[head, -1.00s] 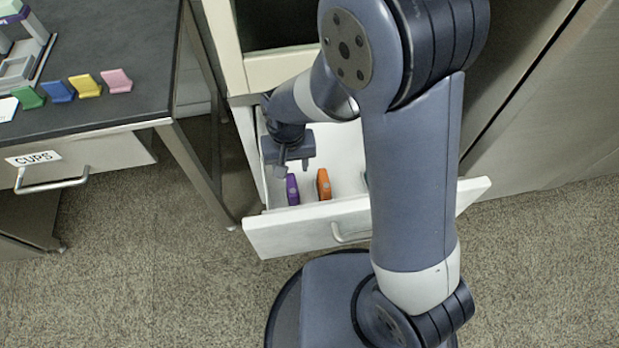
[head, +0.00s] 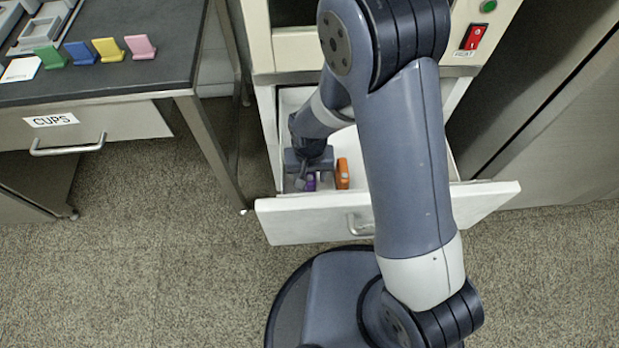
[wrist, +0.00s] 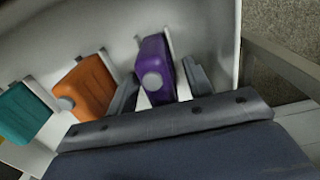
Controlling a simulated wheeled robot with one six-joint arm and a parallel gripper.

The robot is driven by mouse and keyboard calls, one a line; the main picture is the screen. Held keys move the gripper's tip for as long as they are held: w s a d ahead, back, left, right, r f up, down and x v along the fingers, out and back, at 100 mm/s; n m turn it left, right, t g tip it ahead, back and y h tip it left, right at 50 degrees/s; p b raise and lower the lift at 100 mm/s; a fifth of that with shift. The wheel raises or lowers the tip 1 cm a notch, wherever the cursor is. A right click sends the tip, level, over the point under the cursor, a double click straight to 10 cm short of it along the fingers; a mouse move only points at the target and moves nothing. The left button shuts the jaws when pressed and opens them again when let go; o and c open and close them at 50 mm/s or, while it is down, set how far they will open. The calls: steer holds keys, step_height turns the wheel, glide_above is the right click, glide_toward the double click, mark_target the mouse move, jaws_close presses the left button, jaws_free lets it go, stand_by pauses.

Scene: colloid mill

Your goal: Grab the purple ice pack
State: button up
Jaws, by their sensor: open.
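The purple ice pack (wrist: 157,66) stands upright in the open white drawer, with a grey round cap facing the wrist camera. In the head view only a small part of the purple ice pack (head: 311,182) shows beside my gripper. My gripper (head: 306,184) is down in the drawer at the ice pack. In the wrist view my gripper (wrist: 160,84) is open, with one finger on each side of the purple pack. A gap shows between the pack and the right finger; the left finger is close to it, and I cannot tell if they touch.
An orange ice pack (wrist: 84,88) and a teal one (wrist: 24,110) stand to the left in the wrist view. The drawer front (head: 300,222) and side walls surround my gripper. A metal table (head: 130,80) with coloured pieces stands at left.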

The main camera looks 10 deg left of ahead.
steer(key=shift+r, duration=0.1)
steer(key=shift+c, duration=0.3)
jaws_close()
steer(key=shift+r, duration=0.1)
